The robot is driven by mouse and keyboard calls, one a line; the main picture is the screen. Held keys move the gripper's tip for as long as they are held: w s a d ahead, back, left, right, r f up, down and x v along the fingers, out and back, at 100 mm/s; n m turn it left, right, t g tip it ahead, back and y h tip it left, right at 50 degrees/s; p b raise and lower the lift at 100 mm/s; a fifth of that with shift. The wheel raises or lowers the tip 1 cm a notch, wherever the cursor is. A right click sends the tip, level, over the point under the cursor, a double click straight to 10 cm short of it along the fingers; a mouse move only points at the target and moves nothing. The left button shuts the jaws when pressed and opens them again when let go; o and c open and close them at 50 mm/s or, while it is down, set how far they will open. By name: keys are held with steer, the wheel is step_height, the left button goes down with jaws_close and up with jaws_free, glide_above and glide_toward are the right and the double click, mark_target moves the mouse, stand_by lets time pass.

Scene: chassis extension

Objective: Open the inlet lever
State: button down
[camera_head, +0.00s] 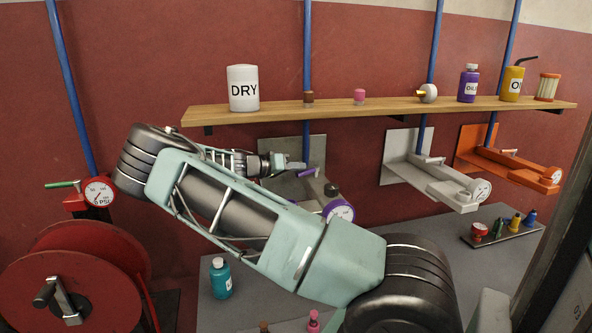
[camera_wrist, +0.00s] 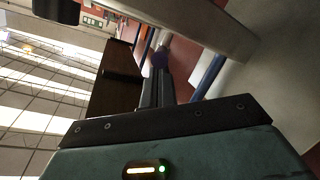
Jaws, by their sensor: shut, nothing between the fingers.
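My gripper (camera_head: 291,163) is shut and empty, in front of the grey backplate (camera_head: 318,150) below the shelf. A purple-handled lever (camera_head: 307,173) is just below and right of its fingertips; I cannot tell whether they touch. Below it is a purple-rimmed gauge (camera_head: 339,211). In the wrist view my shut fingers (camera_wrist: 158,88) point at a small purple part (camera_wrist: 160,59), too small to identify. Other levers are the green one (camera_head: 62,184) by the red gauge (camera_head: 99,191), a lever on the white unit (camera_head: 432,160) and one on the orange unit (camera_head: 509,151). No label shows which is the inlet.
The wooden shelf (camera_head: 400,108) above carries a DRY canister (camera_head: 242,88) and bottles. Blue pipes (camera_head: 306,60) run vertically. A red hose reel (camera_head: 70,275) stands at left. A teal bottle (camera_head: 220,278) and a parts tray (camera_head: 503,234) are on the grey bench (camera_head: 240,310).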

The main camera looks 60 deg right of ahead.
steer(key=shift+s+a+f+b, duration=0.2)
steer(key=shift+s+b, duration=0.15)
steer(key=shift+b, duration=0.5)
steer(key=s+b, duration=0.1)
steer(key=b, duration=0.1)
steer(key=s+b, duration=0.1)
steer(key=b, duration=0.2)
steer(key=shift+s+a, duration=0.2)
steer(key=shift+s, duration=0.05)
steer(key=shift+r, duration=0.2)
